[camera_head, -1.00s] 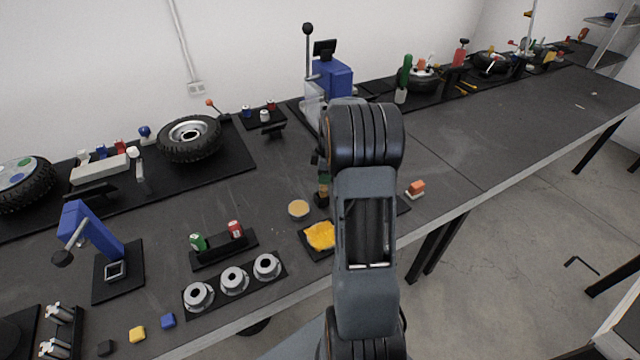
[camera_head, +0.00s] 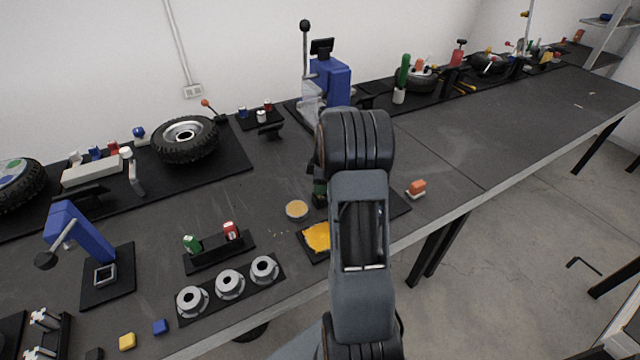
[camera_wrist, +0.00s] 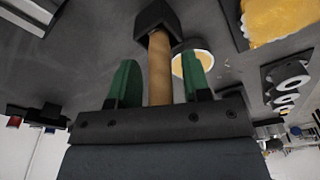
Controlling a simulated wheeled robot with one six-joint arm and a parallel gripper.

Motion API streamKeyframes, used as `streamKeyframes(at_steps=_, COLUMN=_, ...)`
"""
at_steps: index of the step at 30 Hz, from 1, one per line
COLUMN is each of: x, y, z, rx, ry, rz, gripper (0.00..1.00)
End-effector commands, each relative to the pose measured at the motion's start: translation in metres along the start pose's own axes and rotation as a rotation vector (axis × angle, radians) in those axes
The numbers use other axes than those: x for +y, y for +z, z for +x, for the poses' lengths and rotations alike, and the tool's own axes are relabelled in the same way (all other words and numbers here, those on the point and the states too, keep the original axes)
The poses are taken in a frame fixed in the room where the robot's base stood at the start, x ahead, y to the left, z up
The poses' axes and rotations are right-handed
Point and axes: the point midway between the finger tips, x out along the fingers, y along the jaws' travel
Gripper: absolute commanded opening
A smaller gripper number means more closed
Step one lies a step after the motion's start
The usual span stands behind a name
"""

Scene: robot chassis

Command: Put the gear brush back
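A tan cylindrical handle (camera_wrist: 159,67), which looks like the gear brush's handle, shows in the wrist view. It runs into a black block (camera_wrist: 156,18); I cannot tell whether that is the brush head or a holder. My gripper (camera_wrist: 160,82) has its two green fingers on either side of the handle. A gap shows between each finger and the handle, so it is open around it. In the head view my arm hides most of the brush, and only a bit of my gripper (camera_head: 318,190) shows at its left edge.
A round tan-filled dish (camera_head: 297,209) and a tray with yellow material (camera_head: 317,237) stand close by. An orange-and-white block (camera_head: 416,188) lies to the right.

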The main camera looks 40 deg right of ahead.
Motion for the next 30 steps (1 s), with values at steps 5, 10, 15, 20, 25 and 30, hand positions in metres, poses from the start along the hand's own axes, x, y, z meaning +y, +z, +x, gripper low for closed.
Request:
streamKeyframes(at_steps=5, x=0.000, y=0.000, z=0.000, rx=0.000, ry=0.000, rz=0.000, gripper=0.49)
streamKeyframes(at_steps=10, x=0.000, y=0.000, z=-0.005, rx=0.000, ry=0.001, rz=0.000, gripper=0.49)
streamKeyframes(at_steps=15, x=0.001, y=0.000, z=-0.025, rx=0.001, ry=0.005, rz=0.000, gripper=0.49)
streamKeyframes(at_steps=20, x=0.001, y=0.000, z=-0.058, rx=0.001, ry=0.006, rz=0.001, gripper=0.49)
streamKeyframes(at_steps=25, x=0.001, y=0.000, z=-0.088, rx=0.000, ry=0.004, rz=0.001, gripper=0.49)
streamKeyframes(at_steps=30, x=0.001, y=0.000, z=-0.110, rx=0.000, ry=0.003, rz=0.000, gripper=0.49)
